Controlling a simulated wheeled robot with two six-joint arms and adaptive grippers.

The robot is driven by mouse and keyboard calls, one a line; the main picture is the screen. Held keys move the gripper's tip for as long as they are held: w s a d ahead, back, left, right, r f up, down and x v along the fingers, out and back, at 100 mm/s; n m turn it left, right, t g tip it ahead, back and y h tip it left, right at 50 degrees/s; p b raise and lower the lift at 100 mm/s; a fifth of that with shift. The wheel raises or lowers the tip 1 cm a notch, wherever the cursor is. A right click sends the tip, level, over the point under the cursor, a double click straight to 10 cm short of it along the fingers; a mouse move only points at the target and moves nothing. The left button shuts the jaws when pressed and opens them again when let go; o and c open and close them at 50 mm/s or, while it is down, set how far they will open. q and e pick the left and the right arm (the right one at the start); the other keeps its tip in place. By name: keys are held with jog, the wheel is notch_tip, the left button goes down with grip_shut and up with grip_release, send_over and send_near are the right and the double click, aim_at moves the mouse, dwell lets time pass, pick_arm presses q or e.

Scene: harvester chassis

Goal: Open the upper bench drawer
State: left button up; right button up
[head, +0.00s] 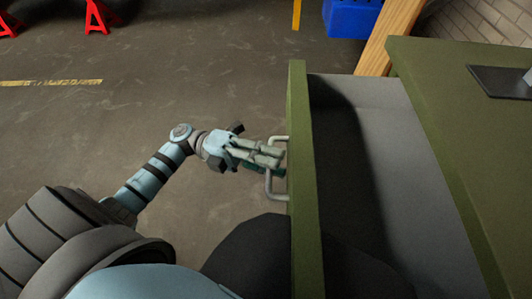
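The bench drawer stands pulled well out of the green bench (455,120). Its green front panel (304,190) and grey, empty-looking interior (365,130) show from above, partly in dark shadow. A pale U-shaped handle (270,186) sticks out from the left face of the front panel. My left gripper (273,156) is at this handle, its fingers crossing over the bar and reaching close to the panel. It looks shut on the handle, though the fingers hide the middle of the bar. My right gripper is out of view.
A dark flat plate (500,82) lies on the bench top. A wooden post (390,35) and a blue bin (350,18) stand beyond the drawer. Red stands (97,17) are at the far left. The floor left of the drawer is clear.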

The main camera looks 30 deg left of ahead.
pick_arm(q)
jog(key=w+v, duration=0.1)
jog(key=v, duration=1.1)
jog(key=shift+s, duration=0.4)
